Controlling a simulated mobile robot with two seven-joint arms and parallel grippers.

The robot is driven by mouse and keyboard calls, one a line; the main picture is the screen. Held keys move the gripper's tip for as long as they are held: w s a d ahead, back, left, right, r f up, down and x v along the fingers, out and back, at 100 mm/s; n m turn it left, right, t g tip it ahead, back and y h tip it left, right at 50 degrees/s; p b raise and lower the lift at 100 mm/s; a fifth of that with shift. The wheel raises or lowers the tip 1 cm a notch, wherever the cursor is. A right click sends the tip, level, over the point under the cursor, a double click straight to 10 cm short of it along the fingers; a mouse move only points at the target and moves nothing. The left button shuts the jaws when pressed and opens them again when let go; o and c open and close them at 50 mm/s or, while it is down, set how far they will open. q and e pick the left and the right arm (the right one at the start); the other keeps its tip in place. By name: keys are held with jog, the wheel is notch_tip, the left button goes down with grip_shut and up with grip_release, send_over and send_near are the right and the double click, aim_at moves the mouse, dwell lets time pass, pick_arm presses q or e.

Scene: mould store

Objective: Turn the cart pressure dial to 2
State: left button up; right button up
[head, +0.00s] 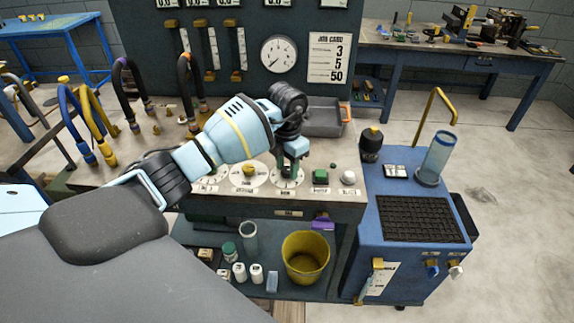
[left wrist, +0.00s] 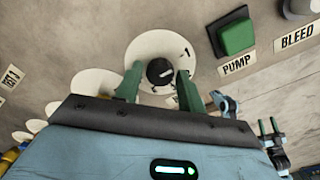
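A dial with a black round knob (left wrist: 160,72) on a white disc (left wrist: 150,45) shows in the left wrist view. The knob bears a white mark, and a numeral that looks like 1 is on the disc's right.
A yellow-knobbed dial (head: 249,171) is left of it; a green PUMP button (head: 320,176) and a pale BLEED knob (head: 348,177) are right. A gauge (head: 279,54) and a job card (head: 329,58) reading 3, 5, 50 are behind. A blue cart (head: 400,270) stands right.

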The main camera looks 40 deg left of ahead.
pick_arm(q)
jog(key=c, duration=0.7)
jog(key=shift+o, duration=0.2)
jog(key=shift+m, duration=0.4)
pick_arm(e)
jog(key=shift+s, duration=0.1)
pick_arm(q)
jog(key=m, duration=0.3)
jog(key=shift+m+b, duration=0.3)
jog(key=shift+b, duration=0.05)
jog(key=m, duration=0.3)
jog(key=shift+b, duration=0.3)
jog(key=shift+m, duration=0.7)
pick_arm(e)
jog(key=shift+s+f, duration=0.15)
jog(key=shift+f, duration=0.65)
jog(key=shift+a, duration=0.1)
jog(key=shift+s, duration=0.3)
